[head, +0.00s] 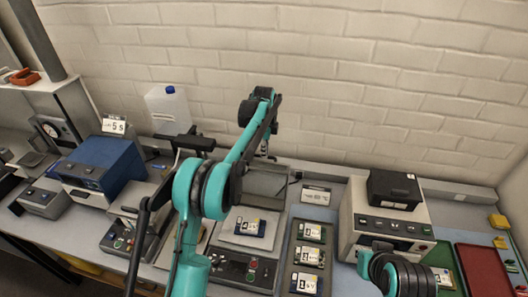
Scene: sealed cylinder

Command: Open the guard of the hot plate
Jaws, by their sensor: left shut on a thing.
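The hot plate (247,269) stands on the bench in the middle, with a control panel and buttons on its front. A flat light top (235,238) carries a small board with a label. A grey panel, which looks like the guard (265,184), stands raised behind the hot plate top. My left arm reaches up and over it. My left gripper (264,153) is at the guard's upper edge, shut on it; the fingers are small and partly hidden by my arm. My right arm shows at the lower right, but its gripper is out of view.
A tray (309,237) with several labelled boards lies right of the hot plate. A light machine with a black top (391,190) stands further right, near green and red trays (484,269). A blue box (102,164) stands left. The brick wall closes the back.

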